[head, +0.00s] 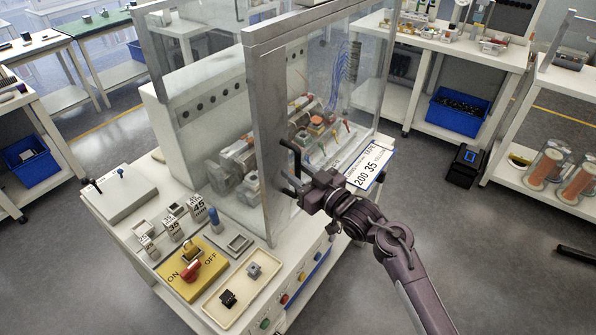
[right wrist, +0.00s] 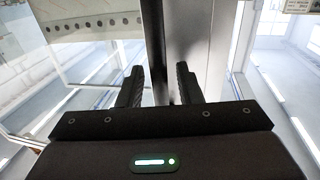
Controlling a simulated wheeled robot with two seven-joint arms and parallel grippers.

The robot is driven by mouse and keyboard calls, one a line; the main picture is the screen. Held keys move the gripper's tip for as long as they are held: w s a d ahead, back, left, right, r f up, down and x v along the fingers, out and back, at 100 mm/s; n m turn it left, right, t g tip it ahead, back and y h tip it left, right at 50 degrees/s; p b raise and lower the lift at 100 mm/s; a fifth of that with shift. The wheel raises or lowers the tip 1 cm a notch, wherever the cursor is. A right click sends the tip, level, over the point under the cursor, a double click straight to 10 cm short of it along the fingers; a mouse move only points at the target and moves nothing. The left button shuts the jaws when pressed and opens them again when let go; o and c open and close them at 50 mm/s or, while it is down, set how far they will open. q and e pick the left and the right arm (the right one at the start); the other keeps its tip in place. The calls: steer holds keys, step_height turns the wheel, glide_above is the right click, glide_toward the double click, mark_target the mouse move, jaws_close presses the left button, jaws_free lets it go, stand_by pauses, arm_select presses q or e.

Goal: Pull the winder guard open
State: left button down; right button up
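The winder guard (head: 262,130) is a clear-panelled box with a grey metal frame over the winder (head: 245,160). It looks closed. A dark upright handle (head: 297,160) is on the guard's near corner post. My right gripper (head: 300,188) is at this post, fingers pointing toward it at handle height. In the right wrist view, the two black fingers (right wrist: 160,88) stand apart, with a dark upright bar between and beyond them and the grey post (right wrist: 198,40) just behind. I cannot tell whether they touch the handle. My left gripper is not in view.
A yellow ON/OFF switch panel (head: 183,284), a tray with small connectors (head: 229,309) and several weight blocks (head: 173,227) lie on the bench front. Open floor lies right of the bench.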

jaws_close()
